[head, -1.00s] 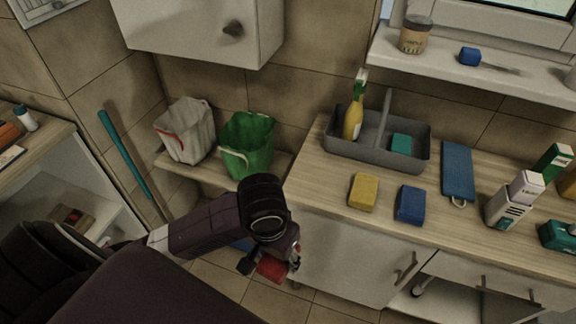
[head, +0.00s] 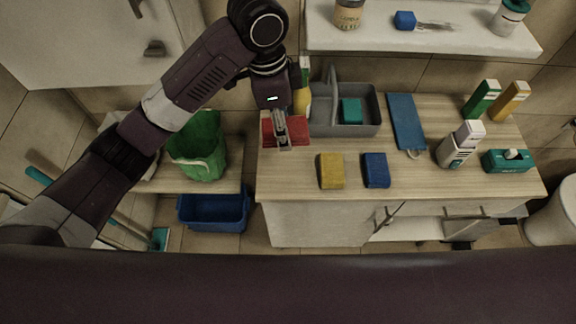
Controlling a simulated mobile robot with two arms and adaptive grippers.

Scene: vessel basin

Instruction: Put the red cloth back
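The red cloth (head: 298,131) is at the left end of the wooden counter, just left of the grey caddy. My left gripper (head: 282,138) points down at it, with its fingers close together over the middle of the cloth and red showing on both sides. It appears shut on the cloth. I cannot tell whether the cloth touches the countertop or is held slightly above it. My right gripper is not in view.
The grey caddy (head: 360,125) holds a yellow spray bottle (head: 303,100) and a teal sponge (head: 351,111). A yellow sponge (head: 331,171), a blue sponge (head: 376,170) and a blue cloth (head: 406,122) lie on the counter (head: 290,180).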

